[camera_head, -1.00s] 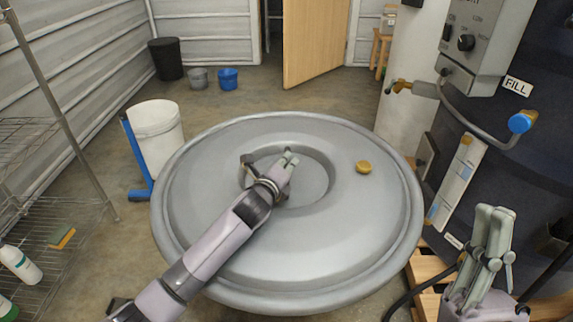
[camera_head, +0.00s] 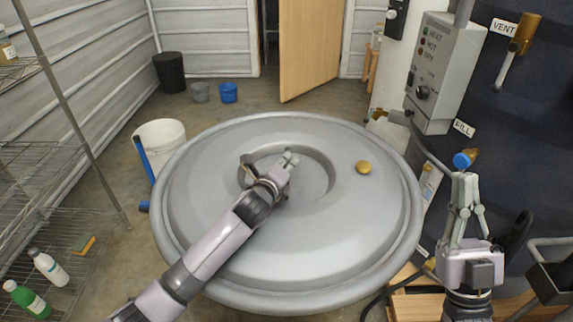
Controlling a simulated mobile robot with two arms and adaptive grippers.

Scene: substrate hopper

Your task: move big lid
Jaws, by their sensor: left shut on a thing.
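The big lid (camera_head: 340,240) is a wide, round grey disc with a raised rim, a recessed centre and a small brass knob (camera_head: 363,167) on its right side. It fills the middle of the head view. My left gripper (camera_head: 289,160) reaches over the lid from the lower left and is shut at the recessed centre. It is shut on the lid's handle (camera_head: 247,166), which is mostly hidden behind the gripper. My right gripper (camera_head: 464,178) is right of the lid, apart from it, pointing up in front of the dark machine. Its fingertips look close together, and I cannot tell whether they are shut.
A dark machine (camera_head: 485,130) with a control box (camera_head: 440,75) stands close on the right, with a blue-ended lever (camera_head: 465,158). A wire shelf (camera_head: 40,230) stands left, and a white bucket (camera_head: 160,140) behind the lid's left edge. The floor towards the door (camera_head: 310,50) is open.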

